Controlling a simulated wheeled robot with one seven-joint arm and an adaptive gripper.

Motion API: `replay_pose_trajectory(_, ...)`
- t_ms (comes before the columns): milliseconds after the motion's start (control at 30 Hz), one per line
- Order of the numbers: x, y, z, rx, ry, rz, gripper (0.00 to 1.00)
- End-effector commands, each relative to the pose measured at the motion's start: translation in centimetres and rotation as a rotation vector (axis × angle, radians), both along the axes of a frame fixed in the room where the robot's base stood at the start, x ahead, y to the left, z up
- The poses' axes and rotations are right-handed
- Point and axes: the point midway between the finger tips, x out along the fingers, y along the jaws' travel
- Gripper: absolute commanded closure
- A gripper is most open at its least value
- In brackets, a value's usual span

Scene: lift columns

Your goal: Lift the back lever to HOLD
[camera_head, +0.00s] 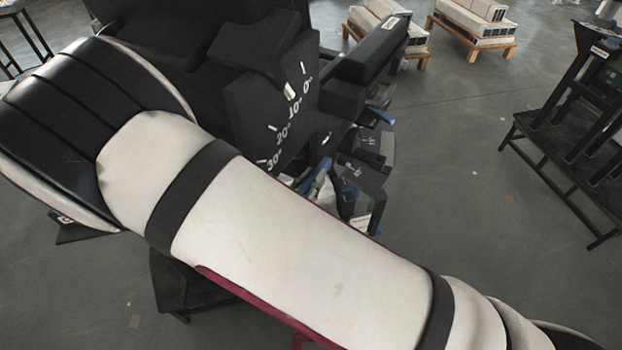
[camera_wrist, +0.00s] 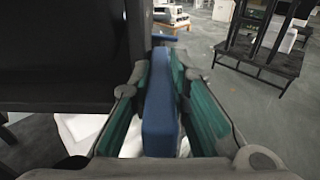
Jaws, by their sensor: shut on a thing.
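A blue lever (camera_wrist: 160,105) runs between the two teal-padded fingers of my gripper (camera_wrist: 175,85) in the wrist view. The fingers are shut on it from both sides. In the head view a blue piece (camera_head: 319,172) shows beside the dark machine, just past my white arm, which hides much of that area. A second blue lever (camera_head: 380,115) sticks out farther along the machine; it also shows ahead in the wrist view (camera_wrist: 165,39). I cannot read a HOLD mark in either view.
The black machine (camera_head: 265,100) carries a white angle scale from 0° to 30°. A dark rack (camera_head: 575,150) stands at the right. White stacks on wooden pallets (camera_head: 475,30) stand at the back. The grey floor between machine and rack is clear.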

Motion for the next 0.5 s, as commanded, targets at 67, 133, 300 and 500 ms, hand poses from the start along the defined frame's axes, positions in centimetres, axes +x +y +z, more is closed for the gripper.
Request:
replay_pose_trajectory(67,0.06,0.01,0.02,0.000,-0.002,0.000,1.00)
replay_pose_trajectory(133,0.05,0.02,0.01,-0.001,-0.003,0.000,1.00)
replay_pose_trajectory(300,0.05,0.02,0.01,-0.001,-0.003,0.000,0.63)
replay_pose_trajectory(500,0.02,0.01,-0.01,-0.001,-0.003,0.000,0.63)
